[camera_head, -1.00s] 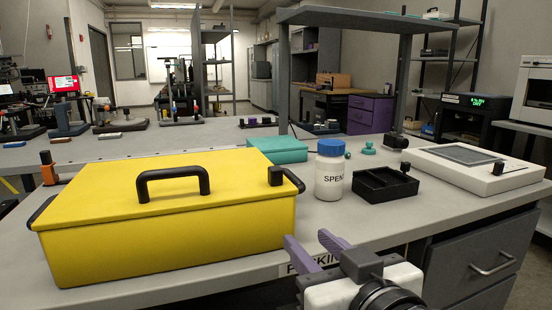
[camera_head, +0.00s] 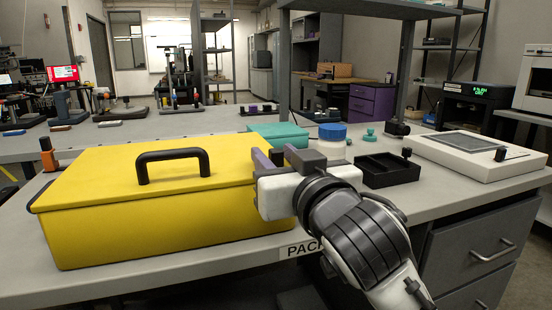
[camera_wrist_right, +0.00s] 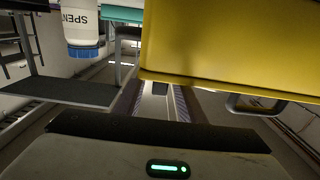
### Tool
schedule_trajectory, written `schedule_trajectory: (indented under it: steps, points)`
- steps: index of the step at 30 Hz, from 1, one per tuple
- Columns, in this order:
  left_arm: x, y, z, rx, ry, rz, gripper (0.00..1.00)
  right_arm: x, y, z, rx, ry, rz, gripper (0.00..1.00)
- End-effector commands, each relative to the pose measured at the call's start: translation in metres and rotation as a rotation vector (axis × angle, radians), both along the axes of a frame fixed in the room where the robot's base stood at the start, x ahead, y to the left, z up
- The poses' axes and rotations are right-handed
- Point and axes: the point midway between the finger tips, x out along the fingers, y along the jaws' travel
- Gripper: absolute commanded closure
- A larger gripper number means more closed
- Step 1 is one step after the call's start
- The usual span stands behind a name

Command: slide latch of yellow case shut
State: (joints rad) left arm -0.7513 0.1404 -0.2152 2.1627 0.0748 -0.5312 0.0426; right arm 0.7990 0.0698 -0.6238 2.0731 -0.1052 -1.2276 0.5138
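The yellow case (camera_head: 150,225) stands on the bench with its lid down and a black handle (camera_head: 172,163) on top. A small dark latch block (camera_head: 276,157) sits at the lid's right end, partly covered by my right gripper. My right gripper (camera_head: 275,158) is at that end, its purple fingers apart, one on each side of the block as far as I can see; contact cannot be told. In the right wrist view the fingers (camera_wrist_right: 155,100) show spread, with the yellow case (camera_wrist_right: 230,50) beyond them. My left gripper is out of view.
A white bottle with a blue lid (camera_head: 332,132) stands just behind my right wrist, close to it. An orange-and-black item (camera_head: 47,154) stands at left.

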Motion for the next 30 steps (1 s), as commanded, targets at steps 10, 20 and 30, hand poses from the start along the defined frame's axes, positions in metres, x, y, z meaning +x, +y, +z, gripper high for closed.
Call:
schedule_trajectory:
  steps: [10, 20, 30]
  points:
    - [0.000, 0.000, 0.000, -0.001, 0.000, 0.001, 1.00, 0.002, 0.001, 0.000, 0.000, -0.001, 0.001, 0.72]
    - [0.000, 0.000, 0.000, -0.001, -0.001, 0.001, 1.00, 0.002, 0.001, 0.000, 0.000, 0.000, 0.001, 1.00]
    - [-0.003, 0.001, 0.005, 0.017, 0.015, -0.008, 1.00, -0.006, 0.025, 0.000, 0.000, 0.002, 0.002, 1.00]
